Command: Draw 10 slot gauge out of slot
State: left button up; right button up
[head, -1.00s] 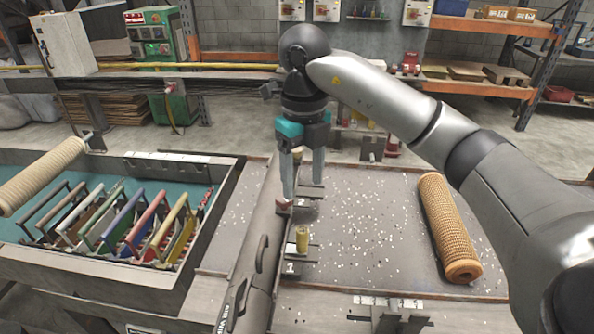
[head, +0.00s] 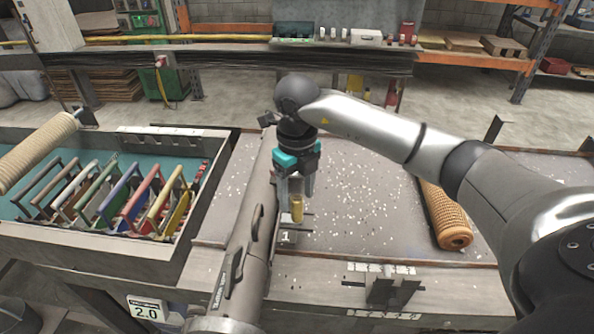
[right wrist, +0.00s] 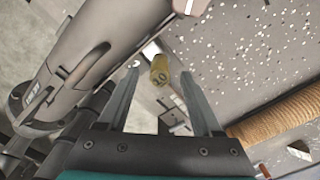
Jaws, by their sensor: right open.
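The 10 slot gauge (head: 297,211) is a small yellow cylinder standing upright in a dark holder (head: 288,238) marked 1. In the right wrist view the gauge (right wrist: 160,74) shows a 10 on its top. My right gripper (head: 296,198) points down over it with open fingers. In the right wrist view my right gripper (right wrist: 160,76) has a finger on each side of the gauge, with gaps visible. The slot itself is hidden under the gauge. My left gripper is not in view.
A long grey body with a handle (head: 257,222) lies close left of the holder. A ribbed tan roll (head: 446,220) lies to the right on the speckled bench (head: 360,215). A tray (head: 95,238) of coloured frames stands at the left.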

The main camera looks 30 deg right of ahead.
jog(key=shift+f, duration=1.85)
grip_shut()
